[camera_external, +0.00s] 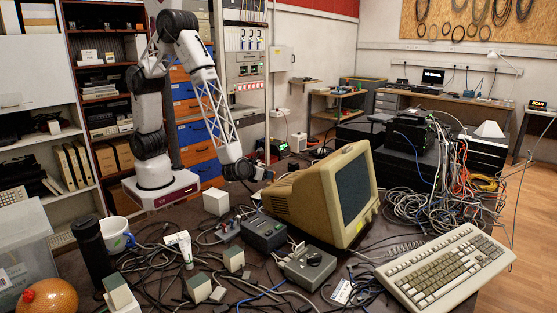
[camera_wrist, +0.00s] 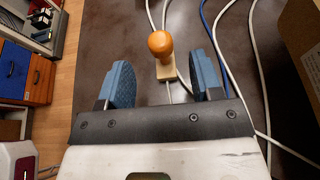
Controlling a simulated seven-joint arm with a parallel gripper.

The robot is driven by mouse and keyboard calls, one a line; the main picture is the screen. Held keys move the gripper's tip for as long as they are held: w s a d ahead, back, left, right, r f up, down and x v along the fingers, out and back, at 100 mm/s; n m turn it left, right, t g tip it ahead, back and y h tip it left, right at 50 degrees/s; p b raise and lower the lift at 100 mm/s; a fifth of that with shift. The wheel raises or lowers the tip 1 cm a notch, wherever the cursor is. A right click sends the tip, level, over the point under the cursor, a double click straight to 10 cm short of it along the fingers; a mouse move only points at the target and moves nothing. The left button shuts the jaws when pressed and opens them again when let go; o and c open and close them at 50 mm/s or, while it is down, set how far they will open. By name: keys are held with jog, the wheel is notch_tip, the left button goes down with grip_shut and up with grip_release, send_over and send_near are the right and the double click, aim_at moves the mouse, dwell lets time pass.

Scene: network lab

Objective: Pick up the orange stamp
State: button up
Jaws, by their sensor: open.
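The orange stamp (camera_wrist: 160,44) has a rounded orange knob on a small pale wooden base. In the wrist view it stands on the dark table just beyond my gripper (camera_wrist: 160,72), in line with the gap between its two blue fingers. The fingers are apart with nothing held between them. In the external view my gripper (camera_external: 266,176) is low over the far side of the table, behind the beige monitor (camera_external: 312,190). I cannot make out the stamp in that view.
White cables and a blue cable (camera_wrist: 213,38) run close to the right of the stamp. In the external view, cables, small boxes, a white mug (camera_external: 116,234) and a keyboard (camera_external: 445,268) crowd the table.

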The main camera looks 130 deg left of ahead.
aim_at(275, 181)
jog(key=shift+x, duration=1.3)
jog(key=shift+x, duration=2.6)
jog(key=c, duration=1)
